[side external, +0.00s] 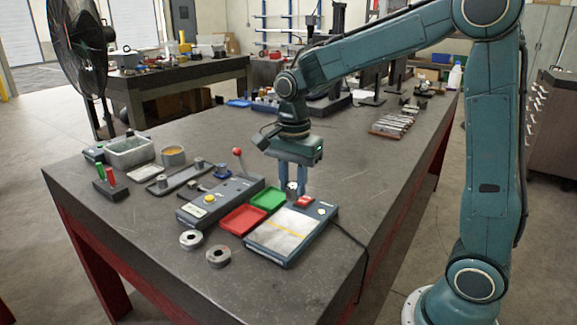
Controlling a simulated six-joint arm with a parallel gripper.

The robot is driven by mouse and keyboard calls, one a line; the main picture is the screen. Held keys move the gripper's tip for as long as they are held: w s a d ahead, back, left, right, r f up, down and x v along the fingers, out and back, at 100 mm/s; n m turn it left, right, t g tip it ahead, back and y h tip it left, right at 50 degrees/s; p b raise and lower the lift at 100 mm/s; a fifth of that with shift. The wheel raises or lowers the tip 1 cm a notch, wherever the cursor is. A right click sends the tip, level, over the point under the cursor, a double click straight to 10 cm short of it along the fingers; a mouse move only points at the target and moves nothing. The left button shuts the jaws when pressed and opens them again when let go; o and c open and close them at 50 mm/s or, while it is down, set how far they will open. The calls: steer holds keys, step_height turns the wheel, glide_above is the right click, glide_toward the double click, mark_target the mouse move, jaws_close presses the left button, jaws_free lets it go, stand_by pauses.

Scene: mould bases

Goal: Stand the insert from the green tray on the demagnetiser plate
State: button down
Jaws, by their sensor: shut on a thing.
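My gripper (291,190) points straight down and is shut on a small grey metal insert (292,187), partly hidden between the fingers. It is over the area where the green tray's right end meets the back of the demagnetiser plate; its exact height is hard to tell. The green tray (266,200) shows no other part in it. The demagnetiser plate (278,237) is a flat dark-edged unit with a pale top, a yellow line across it and a red switch at its back. Its pale top is bare.
A red tray (242,220) adjoins the green one. Left of them is a grey control box (220,202) with a red-knobbed lever (238,152). A cable runs off the plate's right side.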

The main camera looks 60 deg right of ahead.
steer(key=shift+f, duration=0.1)
steer(key=shift+f, duration=2.95)
steer(key=c, duration=1.1)
jaws_free()
steer(key=shift+o, duration=0.2)
step_height(320, 180, up, 14)
steer(key=shift+f, duration=0.1)
